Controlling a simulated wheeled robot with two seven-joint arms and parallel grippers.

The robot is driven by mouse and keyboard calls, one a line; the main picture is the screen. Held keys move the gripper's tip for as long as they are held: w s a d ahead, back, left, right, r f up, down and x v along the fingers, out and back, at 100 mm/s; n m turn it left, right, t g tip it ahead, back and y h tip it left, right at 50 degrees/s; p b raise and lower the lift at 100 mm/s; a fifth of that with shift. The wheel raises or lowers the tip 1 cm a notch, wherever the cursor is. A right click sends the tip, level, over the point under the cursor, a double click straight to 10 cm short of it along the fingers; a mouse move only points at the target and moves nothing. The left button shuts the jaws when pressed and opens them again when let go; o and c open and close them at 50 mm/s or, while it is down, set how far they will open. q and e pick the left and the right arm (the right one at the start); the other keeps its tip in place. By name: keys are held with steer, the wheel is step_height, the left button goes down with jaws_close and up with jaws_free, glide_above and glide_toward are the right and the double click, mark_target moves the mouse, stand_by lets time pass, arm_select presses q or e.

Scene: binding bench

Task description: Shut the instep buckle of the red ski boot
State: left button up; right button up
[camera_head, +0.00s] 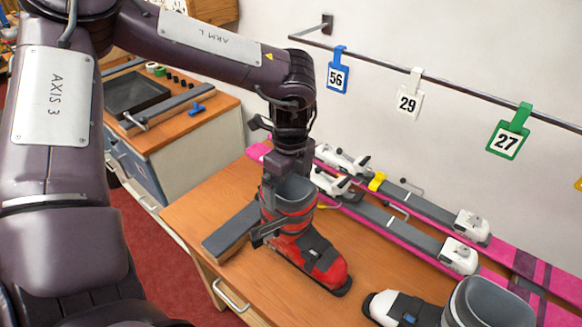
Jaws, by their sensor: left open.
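The red ski boot (312,259) stands upright on the wooden bench, its grey-lined cuff at the back and its toe toward the lower right. A dark strap or buckle piece (318,253) lies across its instep. A dark lever-like part (266,233) sticks out at the boot's left side; I cannot tell whether it is a buckle lever. My left gripper (287,178) is open, pointing down at the boot's cuff. Its fingertips are hard to make out against the dark cuff, and I cannot tell whether they touch it. My right gripper is out of view.
Pink skis (402,228) with white bindings lie behind the boot. A grey-and-white boot (488,302) stands at the lower right. A dark block (231,231) lies left of the red boot. Numbered tags hang from a wall rail (450,87).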

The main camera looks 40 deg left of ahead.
arm_select(q)
steer(key=shift+d+f, duration=0.15)
steer(key=shift+f, duration=1.15)
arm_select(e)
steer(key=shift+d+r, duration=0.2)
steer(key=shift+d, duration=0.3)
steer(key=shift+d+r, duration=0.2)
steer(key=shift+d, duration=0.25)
